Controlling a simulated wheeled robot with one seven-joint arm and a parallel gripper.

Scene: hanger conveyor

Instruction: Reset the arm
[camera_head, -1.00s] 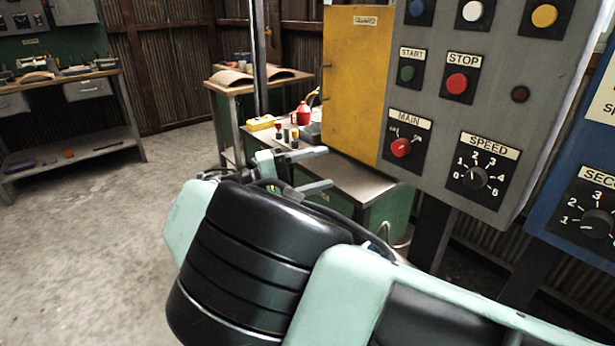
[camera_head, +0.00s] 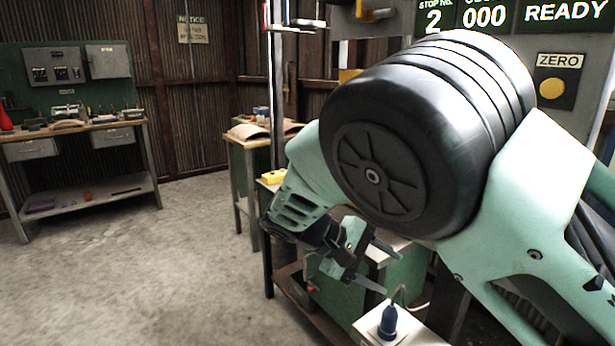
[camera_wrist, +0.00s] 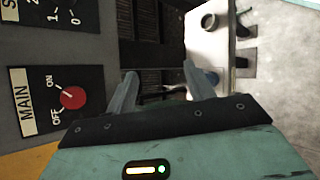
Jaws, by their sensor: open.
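My gripper (camera_head: 378,266) is in the lower middle of the head view, at the end of my folded pale-green arm. Its two fingers are apart and nothing is between them. The open gripper also shows in the wrist view (camera_wrist: 160,92), with the fingers spread over a dark gap. The red MAIN knob (camera_wrist: 73,97), on a grey panel, is to the left of the fingers in the wrist view. In the head view my arm hides much of the control panel.
A white box with a blue plug (camera_head: 388,322) stands below my gripper. A workbench (camera_head: 75,127) stands at the far left. The READY display (camera_head: 565,14) and ZERO button (camera_head: 556,92) are at upper right. The floor at left is clear.

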